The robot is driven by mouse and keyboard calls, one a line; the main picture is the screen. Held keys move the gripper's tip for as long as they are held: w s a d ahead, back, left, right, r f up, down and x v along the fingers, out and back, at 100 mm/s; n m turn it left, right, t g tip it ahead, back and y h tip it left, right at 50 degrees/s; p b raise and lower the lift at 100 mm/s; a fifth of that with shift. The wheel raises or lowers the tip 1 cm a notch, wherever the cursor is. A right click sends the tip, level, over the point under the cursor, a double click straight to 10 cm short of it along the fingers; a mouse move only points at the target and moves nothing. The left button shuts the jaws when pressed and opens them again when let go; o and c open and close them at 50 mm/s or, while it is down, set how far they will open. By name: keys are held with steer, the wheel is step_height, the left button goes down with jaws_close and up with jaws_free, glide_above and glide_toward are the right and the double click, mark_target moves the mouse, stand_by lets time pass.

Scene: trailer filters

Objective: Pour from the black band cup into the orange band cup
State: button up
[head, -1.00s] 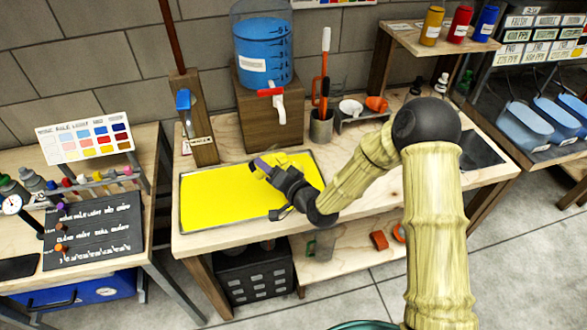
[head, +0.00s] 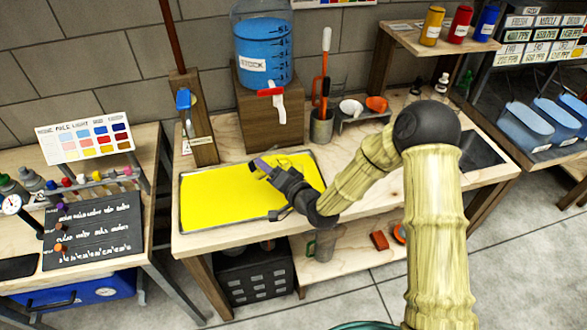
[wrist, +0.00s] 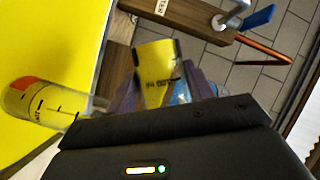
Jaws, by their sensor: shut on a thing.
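My gripper (head: 262,167) is above the yellow surface of the tray (head: 205,205) in the head view. In the wrist view its purple fingers are shut on a small clear cup (wrist: 157,72) with dark markings, and yellow shows through it. I take it for the black band cup; its band is not clearly visible. A second clear cup (wrist: 50,104) with an orange-red patch and black graduation marks is at the left of the wrist view, close to my gripper and apart from the held cup. I cannot tell the contents of either cup. In the head view both cups are mostly hidden by my gripper.
A blue stock tank (head: 263,55) with a red and white tap stands on a wooden block behind the tray. A tool holder (head: 321,128) is at the back right.

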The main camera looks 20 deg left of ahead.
steer(key=shift+f+m, duration=0.2)
steer(key=shift+m, duration=0.1)
stand_by(1.0)
steer(key=shift+r, duration=0.4)
steer(key=n, duration=0.1)
steer(key=r+n+h+p, duration=0.1)
steer(key=n, duration=0.1)
steer(key=shift+d, duration=0.1)
steer(key=shift+f+n+h+b, duration=0.45)
steer(key=shift+f+n+h, duration=0.05)
steer(key=shift+f+h, duration=0.15)
steer(key=shift+f+b, duration=0.35)
steer(key=shift+f, duration=0.25)
